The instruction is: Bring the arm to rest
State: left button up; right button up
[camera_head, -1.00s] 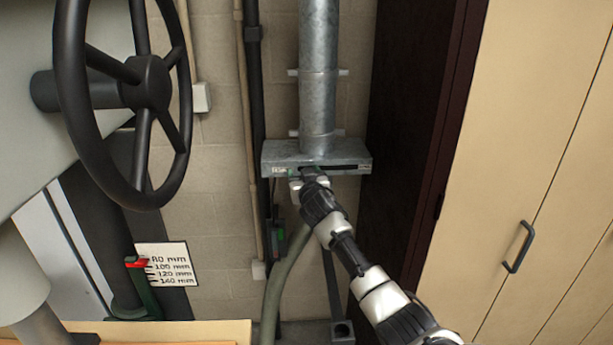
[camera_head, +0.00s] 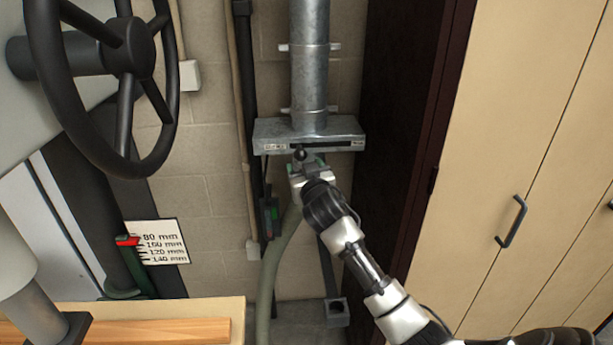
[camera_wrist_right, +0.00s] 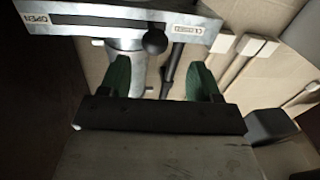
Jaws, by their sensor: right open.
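My right arm comes in from the lower right in the head view. Its gripper (camera_head: 302,172) is just below and in front of a grey metal slide-gate box (camera_head: 345,131) on a vertical duct. The box has a dark slot and a black ball knob (camera_head: 300,154) at the slot's left end. In the right wrist view the green fingers (camera_wrist_right: 160,76) are spread apart with nothing between them. The knob (camera_wrist_right: 155,41) is beyond the fingertips, apart from them, beside the label at the right; an OPEN label (camera_wrist_right: 42,19) is at the other end. My left gripper is not in view.
A black handwheel (camera_head: 128,45) and a millimetre scale plate (camera_head: 165,240) are at the left. Tan cabinet doors (camera_head: 540,120) stand at the right. A grey-green hose (camera_head: 270,275) hangs below the box. A wooden board (camera_head: 150,329) lies on a bench at lower left.

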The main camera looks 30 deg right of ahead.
jog(key=shift+v, duration=0.85)
jog(key=s+a+f+n+g+y, duration=0.1)
jog(key=s+a+f+g+y, duration=0.15)
jog(key=f, duration=1.35)
jog(key=s+a+f+n+g+y, duration=0.15)
jog(key=s+f+g, duration=0.25)
jog(key=f, duration=1.2)
jog(key=s+a+f+n+g, duration=0.1)
jog(key=s+a+f+g, duration=0.1)
jog(key=s+f, duration=0.65)
jog(key=s+a+f+n+g, duration=0.1)
jog(key=s+a+f+g, duration=0.1)
jog(key=s+f, duration=0.65)
jog(key=s+a+f+g, duration=0.1)
jog(key=s+f, duration=0.4)
jog(key=s, duration=0.5)
jog(key=s+a+f+g+y, duration=0.1)
jog(key=s+a+f+g, duration=0.1)
jog(key=s, duration=0.8)
jog(key=s+a+f+n+g+y, duration=0.1)
jog(key=s+a+f+g, duration=0.1)
jog(key=s+a+f, duration=0.2)
jog(key=s+f, duration=0.3)
jog(key=s, duration=0.3)
jog(key=shift+f, duration=0.3)
